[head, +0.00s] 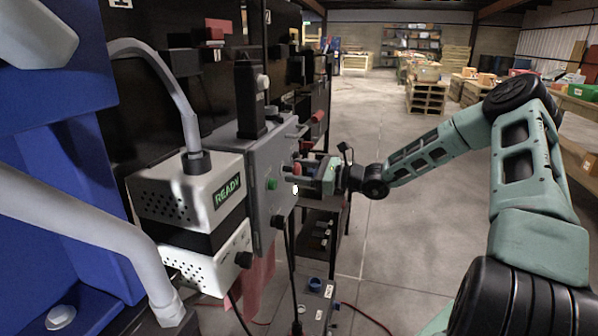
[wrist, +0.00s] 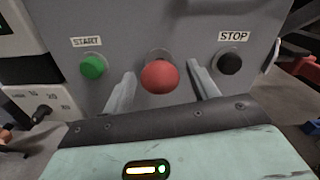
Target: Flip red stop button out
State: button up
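The red stop button (wrist: 160,76) is a round red knob in the middle of the grey control panel (wrist: 150,20), between a green button and a black one. My gripper (wrist: 161,84) is open, with one finger on each side of the red button. In the wrist view the fingers appear apart from the knob, with gaps on both sides. In the head view my gripper (head: 302,174) reaches the panel face from the right, and a bit of red (head: 297,168) shows at its fingertips.
The green START button (wrist: 93,67) is left of my fingers and the black STOP button (wrist: 229,61) is right of them. A white READY box (head: 190,190) stands left of the panel. A black cable (head: 291,250) hangs below. Open floor (head: 375,240) lies to the right.

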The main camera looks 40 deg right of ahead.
jog(key=p+v, duration=0.1)
jog(key=v, duration=1.6)
jog(key=shift+s+d, duration=0.15)
